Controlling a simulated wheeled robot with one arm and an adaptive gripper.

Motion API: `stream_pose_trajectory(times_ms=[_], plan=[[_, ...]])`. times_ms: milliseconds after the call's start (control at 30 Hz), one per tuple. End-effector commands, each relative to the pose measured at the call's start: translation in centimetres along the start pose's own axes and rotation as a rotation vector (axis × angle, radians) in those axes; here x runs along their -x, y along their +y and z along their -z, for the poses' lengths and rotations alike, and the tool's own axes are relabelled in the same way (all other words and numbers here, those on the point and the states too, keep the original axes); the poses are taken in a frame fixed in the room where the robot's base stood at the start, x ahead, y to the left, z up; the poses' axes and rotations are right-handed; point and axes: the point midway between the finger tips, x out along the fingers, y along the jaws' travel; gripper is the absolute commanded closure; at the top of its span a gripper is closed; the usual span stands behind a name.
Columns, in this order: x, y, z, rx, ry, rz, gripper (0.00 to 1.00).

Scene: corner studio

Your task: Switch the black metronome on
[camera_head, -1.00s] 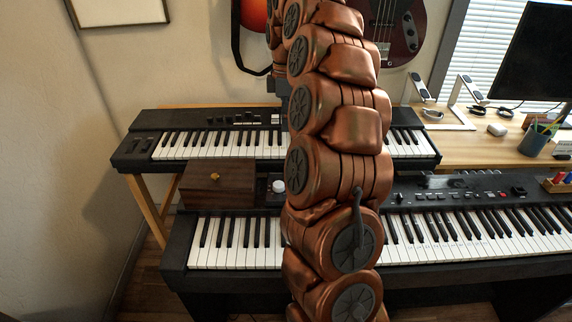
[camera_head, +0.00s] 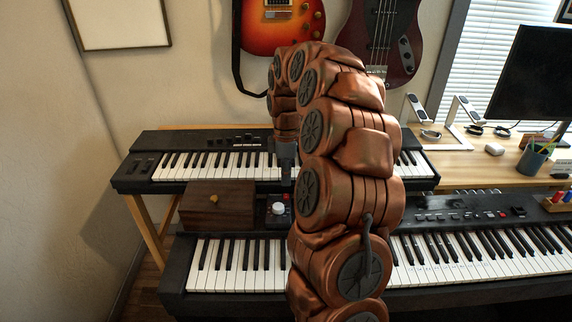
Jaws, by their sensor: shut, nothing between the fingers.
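A small black device with a white round knob (camera_head: 278,209) and a small red spot sits behind the lower keyboard, next to a brown box; it may be the black metronome, but I cannot tell for sure. My gripper (camera_head: 286,184) points down just above and slightly right of the knob, seen from behind and partly covered by my arm. It is small in view, appears shut and holds nothing. I cannot tell whether its tips touch the device. My arm hides the device's right side.
The upper keyboard (camera_head: 205,166) is behind, and the lower keyboard (camera_head: 480,244) is in front. A desk (camera_head: 455,160) with a monitor (camera_head: 530,78) is at the right. Guitars hang behind.

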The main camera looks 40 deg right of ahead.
Motion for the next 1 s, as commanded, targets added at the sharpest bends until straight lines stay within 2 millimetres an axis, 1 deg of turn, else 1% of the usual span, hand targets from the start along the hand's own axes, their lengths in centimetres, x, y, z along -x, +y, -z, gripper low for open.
stream_pose_trajectory(times_ms=[100,333,500,833,1000], plan=[[-1.6,-0.2,0.0,0.001,-0.002,0.007,1.00],[-3.5,-0.1,0.0,0.000,-0.001,0.003,1.00],[-4.0,-0.1,0.0,0.001,0.000,0.001,1.00],[-4.1,-0.1,0.0,0.001,-0.001,-0.001,1.00],[-4.7,-0.3,0.0,0.002,-0.003,-0.036,1.00]])
